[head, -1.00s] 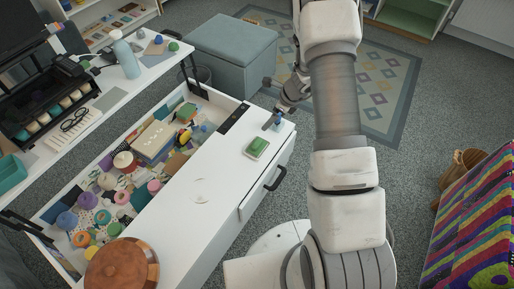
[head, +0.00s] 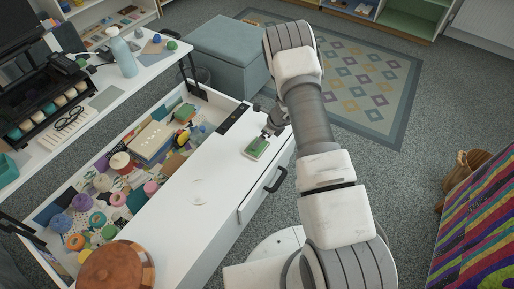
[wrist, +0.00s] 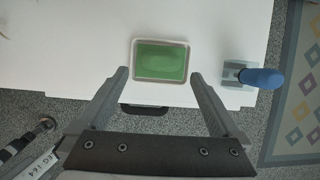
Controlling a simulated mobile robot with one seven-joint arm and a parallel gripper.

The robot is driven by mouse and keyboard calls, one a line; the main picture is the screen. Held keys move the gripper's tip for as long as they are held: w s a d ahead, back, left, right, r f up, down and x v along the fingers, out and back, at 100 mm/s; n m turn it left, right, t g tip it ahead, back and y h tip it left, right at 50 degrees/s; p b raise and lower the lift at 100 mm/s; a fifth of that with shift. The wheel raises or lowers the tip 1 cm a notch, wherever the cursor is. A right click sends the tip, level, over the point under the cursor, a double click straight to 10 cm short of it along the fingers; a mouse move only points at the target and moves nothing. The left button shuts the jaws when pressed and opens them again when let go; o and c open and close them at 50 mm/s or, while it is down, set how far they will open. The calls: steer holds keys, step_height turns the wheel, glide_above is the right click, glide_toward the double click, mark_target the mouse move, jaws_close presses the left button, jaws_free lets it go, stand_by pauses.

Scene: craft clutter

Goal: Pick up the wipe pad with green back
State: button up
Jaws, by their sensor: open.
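The wipe pad with green back (head: 256,148) lies flat on the white top (head: 205,190) of the drawer unit, near its right edge. In the wrist view the pad (wrist: 161,62) is a green rectangle with a pale rim. My gripper (wrist: 160,77) is open and empty, with its fingertips on either side of the pad's near edge in that picture. The pad seems to lie below the fingers, and no contact shows. In the head view my gripper (head: 268,132) is just behind the pad, partly hidden by my arm.
A blue-handled tool with a grey base (wrist: 262,77) stands right of the pad in the wrist view. The open drawer (head: 150,160) is crowded with craft items. A brown round lidded pot (head: 118,266) stands at the near end. The white top between pot and pad is mostly clear.

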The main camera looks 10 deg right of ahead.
steer(key=b+x, duration=0.1)
steer(key=x, duration=0.4)
steer(key=shift+w, duration=0.15)
steer(key=c, duration=1.4)
